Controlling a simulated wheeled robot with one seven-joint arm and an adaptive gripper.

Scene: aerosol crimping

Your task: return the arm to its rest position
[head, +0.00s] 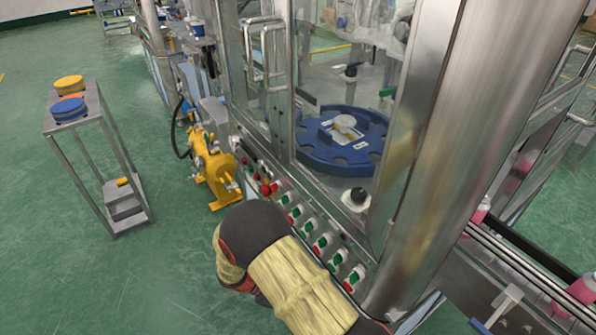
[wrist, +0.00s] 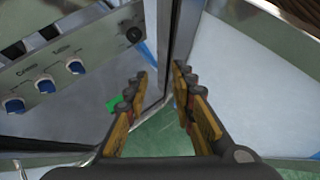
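My arm (head: 290,275) shows at the bottom middle of the head view, with a pale yellow sleeve and dark joints. It is in front of the machine's row of buttons and hides part of that front. My gripper (wrist: 160,78) shows in the wrist view, with two dark fingers and orange-yellow pads. The fingers stand apart with nothing between them, so it is open and empty. The gripper cannot be made out in the head view.
A panel with blue knobs (wrist: 45,85) lies left of the fingers. The glass-walled machine holds a blue star wheel (head: 340,155). A yellow device (head: 212,170) and a metal stand (head: 85,115) are to the left. Green floor (head: 60,270) is clear at lower left.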

